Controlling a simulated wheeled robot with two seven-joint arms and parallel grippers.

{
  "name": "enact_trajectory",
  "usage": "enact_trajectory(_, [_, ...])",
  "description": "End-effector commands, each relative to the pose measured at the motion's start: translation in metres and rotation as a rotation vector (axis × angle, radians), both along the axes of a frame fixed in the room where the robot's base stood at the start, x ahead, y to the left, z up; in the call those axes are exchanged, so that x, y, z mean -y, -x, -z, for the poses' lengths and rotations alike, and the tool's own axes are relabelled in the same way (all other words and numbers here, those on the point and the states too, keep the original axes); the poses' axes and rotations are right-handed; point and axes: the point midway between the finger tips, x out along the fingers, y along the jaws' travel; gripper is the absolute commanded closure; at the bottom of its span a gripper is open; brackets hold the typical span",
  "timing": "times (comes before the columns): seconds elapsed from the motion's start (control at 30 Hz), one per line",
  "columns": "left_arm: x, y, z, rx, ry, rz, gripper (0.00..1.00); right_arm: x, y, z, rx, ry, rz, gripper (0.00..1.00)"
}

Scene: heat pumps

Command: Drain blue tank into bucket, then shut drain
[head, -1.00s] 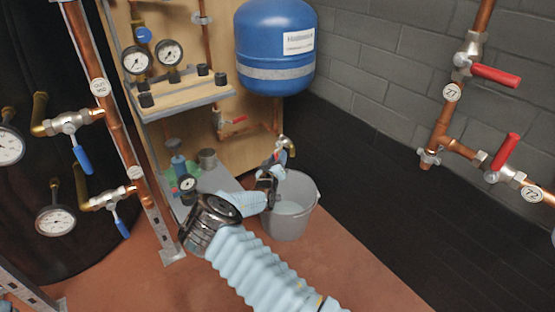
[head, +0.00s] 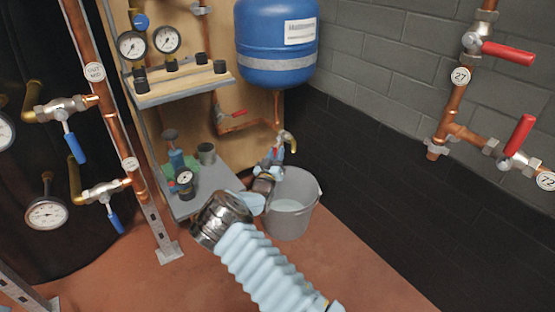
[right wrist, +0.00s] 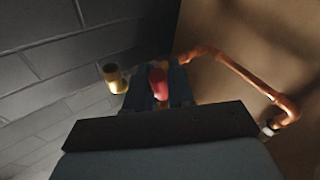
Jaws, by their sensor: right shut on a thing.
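The blue tank (head: 275,42) hangs on the wooden panel at the top middle of the head view. A copper pipe runs down from it to a brass drain outlet (head: 290,141). The grey bucket (head: 297,222) stands on the floor below the outlet, with a pale liquid-like surface inside. My right gripper (head: 276,158) is at the drain, just above the bucket's rim. In the right wrist view the red drain handle (right wrist: 158,82) sits between its closed fingers, beside the brass outlet (right wrist: 114,78). Whether liquid is flowing cannot be told. My left gripper is not in view.
A grey shelf (head: 190,205) with a small gauge and a metal cup stands left of the bucket. Copper pipes with red-handled valves (head: 508,52) run on the right wall. Blue-handled valves (head: 114,221) are at left. The red floor (head: 370,285) right of my arm is clear.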

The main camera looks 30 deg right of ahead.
Motion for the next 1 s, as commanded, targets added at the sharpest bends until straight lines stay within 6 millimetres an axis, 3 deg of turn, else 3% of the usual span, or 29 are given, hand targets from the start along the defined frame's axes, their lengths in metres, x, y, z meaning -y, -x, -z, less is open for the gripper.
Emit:
enact_trajectory(0.5, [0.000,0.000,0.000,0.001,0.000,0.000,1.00,-0.002,-0.014,0.002,0.305,-0.025,-0.002,1.00])
enact_trajectory(1.0, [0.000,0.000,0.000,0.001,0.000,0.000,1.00,-0.002,-0.017,0.001,0.350,-0.029,-0.003,1.00])
